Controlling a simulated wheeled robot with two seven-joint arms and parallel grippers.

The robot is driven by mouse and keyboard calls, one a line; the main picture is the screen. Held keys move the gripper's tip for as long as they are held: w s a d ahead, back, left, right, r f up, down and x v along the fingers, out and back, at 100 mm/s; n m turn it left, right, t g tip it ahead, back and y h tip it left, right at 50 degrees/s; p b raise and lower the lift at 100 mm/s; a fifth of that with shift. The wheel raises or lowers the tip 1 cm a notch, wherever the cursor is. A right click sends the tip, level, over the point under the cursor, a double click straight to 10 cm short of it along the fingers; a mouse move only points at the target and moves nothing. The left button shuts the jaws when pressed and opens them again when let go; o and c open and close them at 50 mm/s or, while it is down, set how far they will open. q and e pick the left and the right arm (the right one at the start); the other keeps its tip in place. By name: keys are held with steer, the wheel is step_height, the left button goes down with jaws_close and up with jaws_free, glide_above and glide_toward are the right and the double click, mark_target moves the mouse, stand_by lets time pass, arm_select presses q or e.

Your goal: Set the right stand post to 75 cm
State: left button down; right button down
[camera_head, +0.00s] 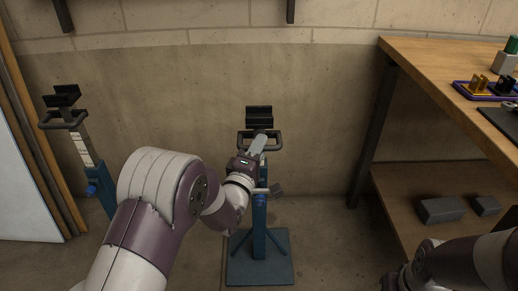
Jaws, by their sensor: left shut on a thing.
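The right stand stands in the middle, upright, with a blue post (259,218) on a blue base plate (275,272). Its black cradle (259,113) sits on top, with a dark loop handle (276,141) just below. A lever with a dark end (277,190) and a blue knob show at the top of the blue tube. My left gripper (260,143) is shut on the handle below the cradle; my wrist hides much of the inner post, and no scale can be read. My right arm (455,265) shows at lower right; its gripper fingers do not show.
The left stand (94,178) stands at the left with its pale inner post raised. A wooden workbench (430,70) with a lower shelf holding grey blocks (441,210) is at the right. A concrete wall is close behind the stands. A pale panel leans at far left.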

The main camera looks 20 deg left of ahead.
arm_select(q)
step_height(320, 180, up, 8)
steer(key=p, duration=0.4)
steer(key=shift+r+p, duration=0.15)
steer(key=shift+p, duration=0.25)
steer(key=shift+f, duration=0.2)
steer(key=c, duration=1.1)
jaws_free()
steer(key=s+a+f+p, duration=0.1)
steer(key=s+f+p, duration=0.1)
steer(key=s, duration=1)
steer(key=shift+s+a+p, duration=0.25)
steer(key=shift+p, duration=0.2)
steer(key=shift+f, duration=0.1)
